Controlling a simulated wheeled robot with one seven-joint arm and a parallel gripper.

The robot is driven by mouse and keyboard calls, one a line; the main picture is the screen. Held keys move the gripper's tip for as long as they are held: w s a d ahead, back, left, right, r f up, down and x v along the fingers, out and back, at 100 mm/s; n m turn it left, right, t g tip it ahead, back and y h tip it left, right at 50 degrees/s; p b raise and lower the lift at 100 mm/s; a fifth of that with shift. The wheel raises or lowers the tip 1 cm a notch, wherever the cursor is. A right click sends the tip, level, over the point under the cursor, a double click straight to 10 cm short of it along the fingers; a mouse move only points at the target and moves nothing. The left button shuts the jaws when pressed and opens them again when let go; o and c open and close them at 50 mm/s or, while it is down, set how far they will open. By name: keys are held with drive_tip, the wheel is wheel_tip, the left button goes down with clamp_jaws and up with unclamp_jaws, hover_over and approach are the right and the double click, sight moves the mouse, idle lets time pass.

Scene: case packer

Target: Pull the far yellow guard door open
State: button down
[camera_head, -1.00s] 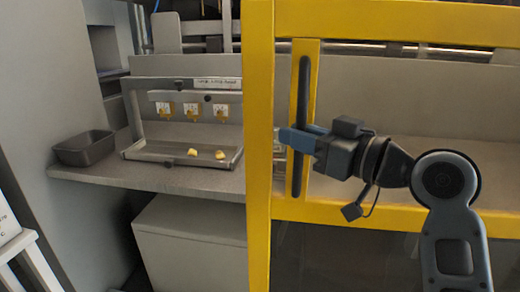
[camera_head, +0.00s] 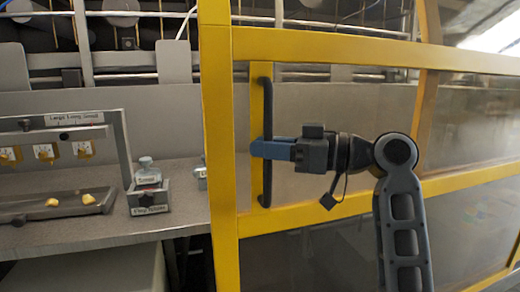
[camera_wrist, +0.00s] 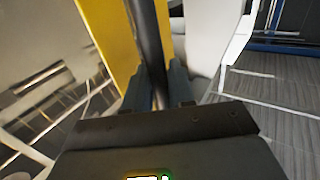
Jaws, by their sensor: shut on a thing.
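The yellow guard door (camera_head: 218,150) has a tall post at its left edge, see-through panels and yellow rails that recede to the right. Its black vertical bar handle (camera_head: 265,100) is mounted on a yellow upright strip near that post. My gripper (camera_head: 268,149) reaches in from the right with its blue fingers shut around the middle of the handle. In the wrist view, the dark handle (camera_wrist: 148,45) runs between the two fingers (camera_wrist: 157,88), with yellow door frame (camera_wrist: 108,35) beside it. How far the door stands from its closed position is hard to tell.
Left of the door post is a grey bench (camera_head: 180,210) with a tray (camera_head: 75,204) holding yellow pieces. A small labelled block (camera_head: 148,195) with a clear item on top stands beside it. Machine rails (camera_head: 150,75) run behind. A yellow post (camera_head: 425,100) stands further right.

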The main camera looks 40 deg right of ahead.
drive_tip(key=c, duration=1.1)
unclamp_jaws()
drive_tip(key=shift+s+d, duration=0.1)
drive_tip(key=v, duration=0.7)
drive_tip(key=shift+s+d+b, duration=0.2)
drive_tip(key=shift+b, duration=0.15)
drive_tip(key=shift+f, duration=0.1)
